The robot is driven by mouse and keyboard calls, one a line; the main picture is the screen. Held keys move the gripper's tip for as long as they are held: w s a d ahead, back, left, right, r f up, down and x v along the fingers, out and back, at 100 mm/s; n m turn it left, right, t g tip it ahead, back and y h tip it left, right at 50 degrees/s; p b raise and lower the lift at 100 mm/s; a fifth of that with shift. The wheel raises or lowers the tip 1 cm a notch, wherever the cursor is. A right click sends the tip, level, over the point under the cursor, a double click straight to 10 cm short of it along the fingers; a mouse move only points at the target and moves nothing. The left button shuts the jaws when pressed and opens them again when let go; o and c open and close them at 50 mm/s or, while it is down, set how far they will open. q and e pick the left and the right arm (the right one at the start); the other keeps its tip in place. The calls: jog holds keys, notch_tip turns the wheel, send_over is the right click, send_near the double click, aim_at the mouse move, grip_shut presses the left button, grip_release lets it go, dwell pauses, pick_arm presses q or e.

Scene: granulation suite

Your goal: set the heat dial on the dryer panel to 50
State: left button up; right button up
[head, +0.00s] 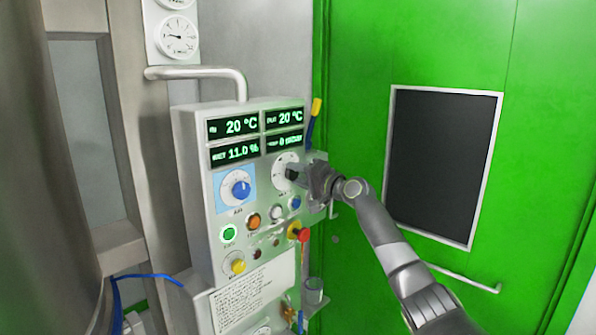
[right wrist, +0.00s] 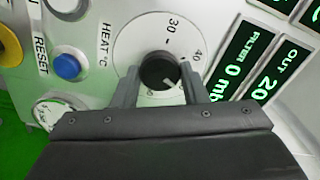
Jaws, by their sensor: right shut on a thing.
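The dryer panel (head: 262,235) stands at the middle left in the head view. Its heat dial has a white round face (head: 281,160), partly covered by my right gripper (head: 296,175). In the right wrist view the dial's black knob (right wrist: 158,70) sits between the two fingers of my right gripper (right wrist: 164,82), which is shut on it. The white face (right wrist: 140,37) shows the marks 30 and 40 and the label HEAT °C beside it. A pale line shows at the knob's lower right edge; the number it points to is hidden. My left gripper is out of view.
A blue dial (head: 238,187) is left of the heat dial. Below are several buttons, including a red knob (head: 302,235) and a blue RESET button (right wrist: 67,66). Green displays (head: 240,126) read 20 °C and 11.0 %. A green door (head: 440,50) fills the right.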

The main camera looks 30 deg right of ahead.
jog(key=shift+m, duration=0.5)
jog(key=shift+p, duration=0.3)
jog(key=o, duration=1)
jog(key=shift+c, duration=0.2)
jog(key=shift+s, duration=0.1)
jog(key=b+v, duration=0.5)
jog(key=v, duration=1.2)
jog(key=shift+d+b, duration=0.15)
jog(key=shift+b, duration=0.25)
jog(key=shift+f, duration=0.2)
